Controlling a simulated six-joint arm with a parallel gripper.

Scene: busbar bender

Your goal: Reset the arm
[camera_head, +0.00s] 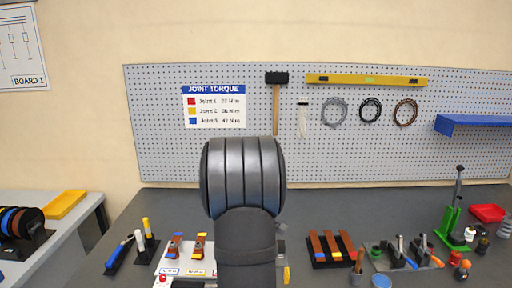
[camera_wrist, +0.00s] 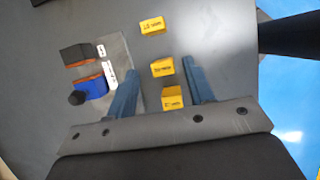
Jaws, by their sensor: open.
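My gripper (camera_wrist: 160,82) shows in the wrist view as two blue fingers spread apart, with nothing clearly held between them. A yellow labelled block (camera_wrist: 162,67) and another yellow block (camera_wrist: 172,97) appear between the fingers in the picture; their distance below cannot be told. A third yellow block (camera_wrist: 152,26) lies beyond the fingertips. In the head view my dark arm stands upright in the middle over the bench, and my gripper is hidden there.
The grey bench (camera_head: 335,212) holds a rack of copper bars (camera_head: 330,248), a green lever tool (camera_head: 450,225), a red tray (camera_head: 487,212) and a black holder with blue and white-handled tools (camera_head: 130,252). A pegboard (camera_head: 300,160) stands behind. The bench's back strip is clear.

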